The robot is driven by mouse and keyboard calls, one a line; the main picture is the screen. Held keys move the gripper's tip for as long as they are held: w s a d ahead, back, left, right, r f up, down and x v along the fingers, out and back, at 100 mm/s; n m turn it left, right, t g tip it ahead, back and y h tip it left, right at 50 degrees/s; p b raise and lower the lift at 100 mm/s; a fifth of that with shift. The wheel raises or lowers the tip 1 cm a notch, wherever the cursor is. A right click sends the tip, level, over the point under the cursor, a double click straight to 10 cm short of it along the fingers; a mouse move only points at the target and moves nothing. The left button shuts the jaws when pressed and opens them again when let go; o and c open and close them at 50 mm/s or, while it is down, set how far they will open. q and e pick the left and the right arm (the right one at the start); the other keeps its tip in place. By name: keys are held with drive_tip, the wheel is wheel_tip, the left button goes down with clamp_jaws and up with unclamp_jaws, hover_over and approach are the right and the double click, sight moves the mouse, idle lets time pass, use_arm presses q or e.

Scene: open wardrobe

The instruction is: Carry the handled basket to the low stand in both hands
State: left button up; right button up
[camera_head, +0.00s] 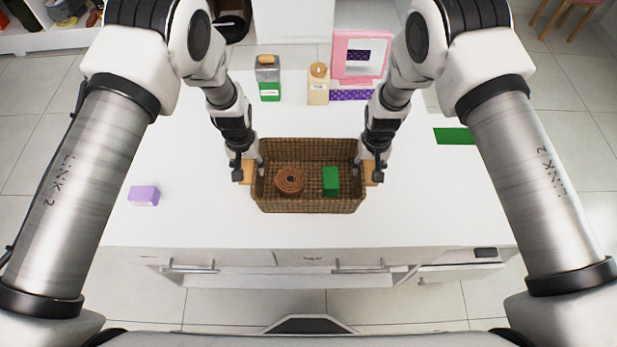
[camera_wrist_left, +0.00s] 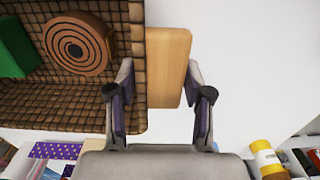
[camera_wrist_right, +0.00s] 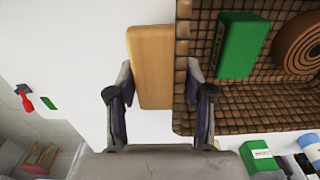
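The brown woven basket (camera_head: 310,206) stands on the white table with a coiled brown item (camera_head: 289,181) and a green block (camera_head: 330,181) inside. A light wooden handle sticks out from each end. My left gripper (camera_head: 248,172) is at the left handle (camera_wrist_left: 167,68); its fingers (camera_wrist_left: 160,95) are apart on either side of it, with gaps showing. My right gripper (camera_head: 372,172) is at the right handle (camera_wrist_right: 150,65); its fingers (camera_wrist_right: 160,95) are also apart around it. I cannot make out with certainty which surface is the low stand.
Behind the basket stand a grey-and-green container (camera_head: 268,80), a cream bottle (camera_head: 318,85) and a pink-framed mirror (camera_head: 360,57). A purple block (camera_head: 144,196) lies at left, a green flat piece (camera_head: 454,136) at right. A white block-like surface (camera_head: 295,22) is beyond the table. The table's front strip is clear.

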use_arm(q)
clamp_jaws()
use_arm(e)
clamp_jaws()
